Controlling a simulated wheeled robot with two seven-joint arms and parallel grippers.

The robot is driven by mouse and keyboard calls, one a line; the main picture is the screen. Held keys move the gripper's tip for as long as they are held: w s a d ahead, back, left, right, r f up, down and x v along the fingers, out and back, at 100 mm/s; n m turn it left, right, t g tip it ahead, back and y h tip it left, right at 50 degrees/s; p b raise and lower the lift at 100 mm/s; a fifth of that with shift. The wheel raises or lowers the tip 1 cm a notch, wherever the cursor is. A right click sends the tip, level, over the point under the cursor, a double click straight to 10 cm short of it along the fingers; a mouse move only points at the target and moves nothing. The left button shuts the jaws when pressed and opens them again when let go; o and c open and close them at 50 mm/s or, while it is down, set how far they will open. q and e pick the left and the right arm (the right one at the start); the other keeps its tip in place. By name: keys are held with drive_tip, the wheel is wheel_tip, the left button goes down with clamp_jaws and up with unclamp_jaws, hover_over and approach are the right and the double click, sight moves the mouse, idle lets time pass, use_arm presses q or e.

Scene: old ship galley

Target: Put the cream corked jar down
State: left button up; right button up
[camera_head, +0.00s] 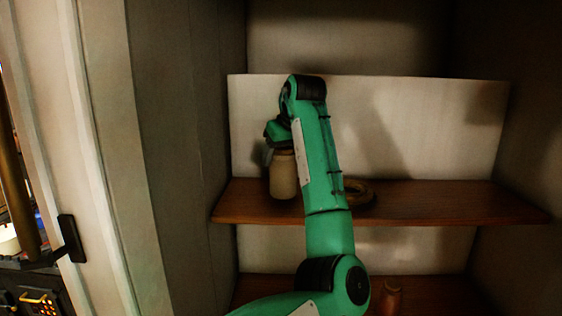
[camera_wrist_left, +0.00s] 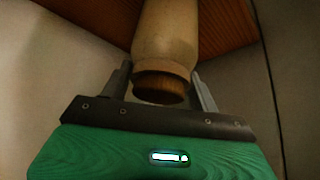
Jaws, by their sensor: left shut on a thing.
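The cream corked jar (camera_head: 284,178) is upright over the left part of the upper wooden shelf (camera_head: 440,205). I cannot tell whether its base touches the board. My left gripper (camera_head: 277,146) comes from above and is shut on the jar near its top. In the left wrist view the jar's pale body (camera_wrist_left: 166,35) runs away toward the brown shelf board (camera_wrist_left: 220,25). Its dark cork (camera_wrist_left: 160,88) faces the camera between the fingers of my left gripper (camera_wrist_left: 160,80). My right gripper is not in view.
A brown ring-shaped thing (camera_head: 360,197) lies on the shelf right of the jar, partly behind my arm. The shelf's right part is clear. A grey side wall (camera_head: 190,150) is close on the left.

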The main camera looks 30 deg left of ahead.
use_arm(q)
drive_tip(key=shift+f+p, duration=0.4)
drive_tip(key=shift+f, duration=0.95)
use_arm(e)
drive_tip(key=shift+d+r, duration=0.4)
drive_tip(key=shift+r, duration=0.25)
use_arm(q)
drive_tip(key=o, duration=1.5)
drive_tip(key=shift+f, duration=0.1)
drive_tip(key=shift+d, duration=0.1)
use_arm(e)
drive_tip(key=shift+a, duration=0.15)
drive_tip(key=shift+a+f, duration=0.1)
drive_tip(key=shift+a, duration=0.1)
use_arm(q)
drive_tip(key=shift+d+r+b, duration=0.1)
drive_tip(key=shift+r+b, duration=0.2)
drive_tip(key=shift+b, duration=0.05)
drive_tip(key=b+v, duration=0.4)
drive_tip(key=v, duration=0.5)
drive_tip(key=shift+s+d+r, duration=0.15)
drive_tip(key=shift+d+r, duration=0.05)
drive_tip(key=shift+r, duration=0.1)
drive_tip(key=shift+b+v, duration=0.4)
drive_tip(key=shift+v, duration=0.55)
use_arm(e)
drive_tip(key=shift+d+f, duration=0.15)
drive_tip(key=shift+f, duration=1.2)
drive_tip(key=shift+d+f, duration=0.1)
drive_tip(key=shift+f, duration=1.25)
